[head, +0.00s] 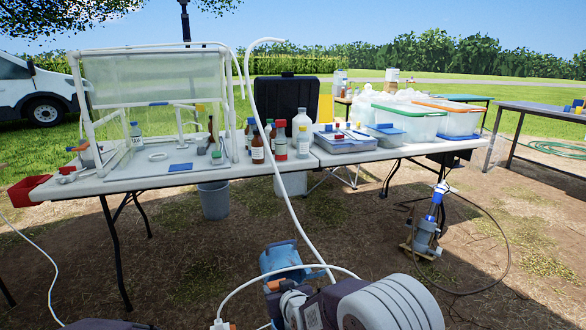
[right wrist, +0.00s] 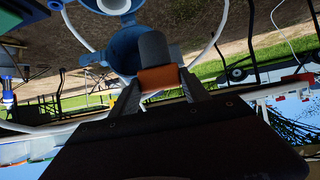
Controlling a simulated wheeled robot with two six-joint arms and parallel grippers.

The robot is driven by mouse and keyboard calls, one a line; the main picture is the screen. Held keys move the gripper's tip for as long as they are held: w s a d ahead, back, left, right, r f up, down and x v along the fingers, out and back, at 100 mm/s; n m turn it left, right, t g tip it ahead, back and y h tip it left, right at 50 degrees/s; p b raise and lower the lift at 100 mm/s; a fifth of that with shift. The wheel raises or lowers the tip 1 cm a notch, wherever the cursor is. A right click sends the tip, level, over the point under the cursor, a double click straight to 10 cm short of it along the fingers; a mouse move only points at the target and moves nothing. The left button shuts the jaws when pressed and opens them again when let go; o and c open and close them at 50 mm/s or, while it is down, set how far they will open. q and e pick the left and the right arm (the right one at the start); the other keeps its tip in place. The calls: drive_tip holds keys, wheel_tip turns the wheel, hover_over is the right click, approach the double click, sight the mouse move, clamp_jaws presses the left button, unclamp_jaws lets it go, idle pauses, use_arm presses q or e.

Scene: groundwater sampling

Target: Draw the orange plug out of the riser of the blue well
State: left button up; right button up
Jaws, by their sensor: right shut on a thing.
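The blue well (head: 282,262) stands at the bottom middle of the head view, in front of the table. In the right wrist view its blue casing (right wrist: 125,48) shows behind the plug. The orange plug (right wrist: 160,78) is between the fingers of my right gripper (right wrist: 162,82), which is shut on it. A dark grey cylinder joins the plug and overlaps the blue casing; its far end shows. The orange plug also shows in the head view (head: 273,286), close to the well's near side. A grey riser (right wrist: 113,5) shows at the wrist view's top edge. My left gripper is not visible.
A long table (head: 110,187) with bottles, trays and a clear-walled frame stands behind the well. A white hose (head: 262,130) curves down from it to the well. A blue and grey pump (head: 428,232) stands on the ground at right. A grey bucket (head: 214,200) is under the table.

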drive_tip(key=s+d+r+m+h+p, duration=0.1)
drive_tip(key=s+d+m+h, duration=0.3)
drive_tip(key=s+d, duration=0.6)
drive_tip(key=shift+s+d+t, duration=0.35)
drive_tip(key=shift+d+t, duration=0.05)
drive_tip(key=shift+d, duration=0.1)
drive_tip(key=shift+a+r, duration=0.15)
